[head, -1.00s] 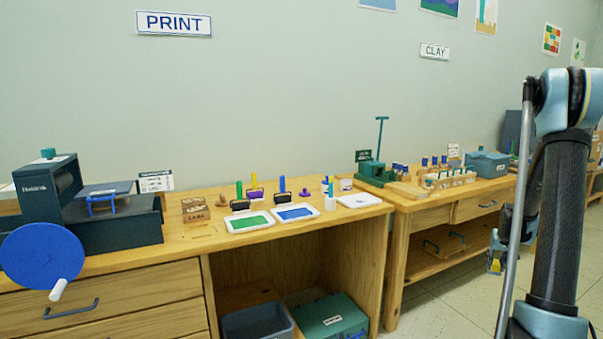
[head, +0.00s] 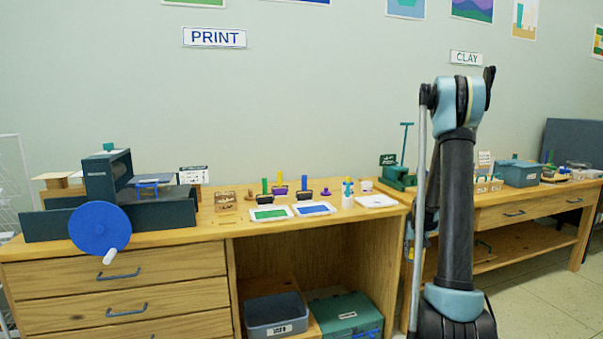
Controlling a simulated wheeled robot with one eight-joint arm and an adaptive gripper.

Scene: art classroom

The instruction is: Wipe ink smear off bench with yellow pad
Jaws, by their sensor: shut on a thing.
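The print bench (head: 180,233) is a wooden bench with drawers on its left and an open bay on its right. No ink smear can be made out clearly on its top from here. My gripper (head: 410,250) hangs low at the right end of this bench, partly hidden by my own arm. It is shut on the yellow pad (head: 411,254), of which only a small yellow bit shows. The gripper is apart from the bench top.
A press with a blue wheel (head: 100,229) stands at the left. A green ink tray (head: 270,214), a blue ink tray (head: 313,209), rollers, a bottle (head: 347,194) and a white plate (head: 377,201) crowd the right half. The clay bench (head: 525,211) stands farther right.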

